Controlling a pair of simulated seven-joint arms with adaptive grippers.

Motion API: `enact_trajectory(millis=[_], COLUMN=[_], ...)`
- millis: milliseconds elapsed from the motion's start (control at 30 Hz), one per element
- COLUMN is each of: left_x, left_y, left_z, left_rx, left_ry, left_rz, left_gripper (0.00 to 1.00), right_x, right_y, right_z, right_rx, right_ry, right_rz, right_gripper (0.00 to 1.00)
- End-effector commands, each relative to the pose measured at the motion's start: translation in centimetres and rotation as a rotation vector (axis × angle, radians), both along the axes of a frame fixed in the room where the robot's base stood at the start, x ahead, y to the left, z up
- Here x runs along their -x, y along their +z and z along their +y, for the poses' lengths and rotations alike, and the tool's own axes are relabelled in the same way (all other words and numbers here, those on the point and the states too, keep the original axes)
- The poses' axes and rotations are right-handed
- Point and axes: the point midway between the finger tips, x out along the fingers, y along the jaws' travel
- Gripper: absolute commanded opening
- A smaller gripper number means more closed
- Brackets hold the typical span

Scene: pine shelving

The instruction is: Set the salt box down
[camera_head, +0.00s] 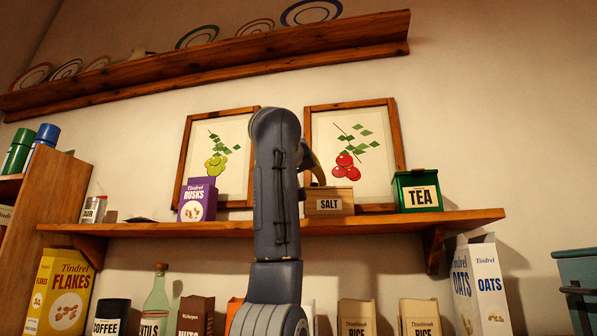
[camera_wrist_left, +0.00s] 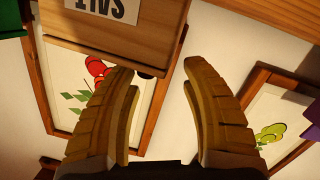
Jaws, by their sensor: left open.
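The salt box (camera_head: 328,203) is a light wooden box with a white SALT label. It stands upright on the wall shelf, between the purple rusks box and the green tea tin. It also shows upside down at the top of the left wrist view (camera_wrist_left: 110,35). My left gripper (camera_head: 314,166) is above and beside the salt box, partly hidden behind my own arm. In the left wrist view its two tan fingers (camera_wrist_left: 160,70) are spread apart with nothing held between them. The fingertips are close to the box's edge; I cannot tell whether they touch it. My right gripper is not in view.
The wall shelf (camera_head: 140,229) also holds the rusks box (camera_head: 197,202), the tea tin (camera_head: 418,191) and a small jar (camera_head: 94,209). Two framed fruit pictures (camera_head: 396,135) are behind. Cartons and a bottle stand below. Bare shelf shows right of the tea tin.

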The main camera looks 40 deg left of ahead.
Motion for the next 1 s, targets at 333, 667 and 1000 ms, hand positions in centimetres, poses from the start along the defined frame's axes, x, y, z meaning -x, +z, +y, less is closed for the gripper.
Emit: enact_trajectory(millis=[333, 667, 1000], left_x=[5.7, 9.1, 9.8], left_y=[0.9, 1.4, 1.4], left_z=[-2.1, -3.0, -3.2], left_rx=[0.0, -0.001, 0.0], left_ry=[-0.004, -0.001, 0.0], left_rz=[-0.003, 0.0, 0.002], left_gripper=[0.47, 0.47, 0.47], right_x=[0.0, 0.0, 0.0], right_y=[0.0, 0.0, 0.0], right_z=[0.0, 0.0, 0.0], right_rx=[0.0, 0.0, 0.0], right_ry=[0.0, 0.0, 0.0], right_rz=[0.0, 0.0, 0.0], right_gripper=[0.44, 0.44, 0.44])
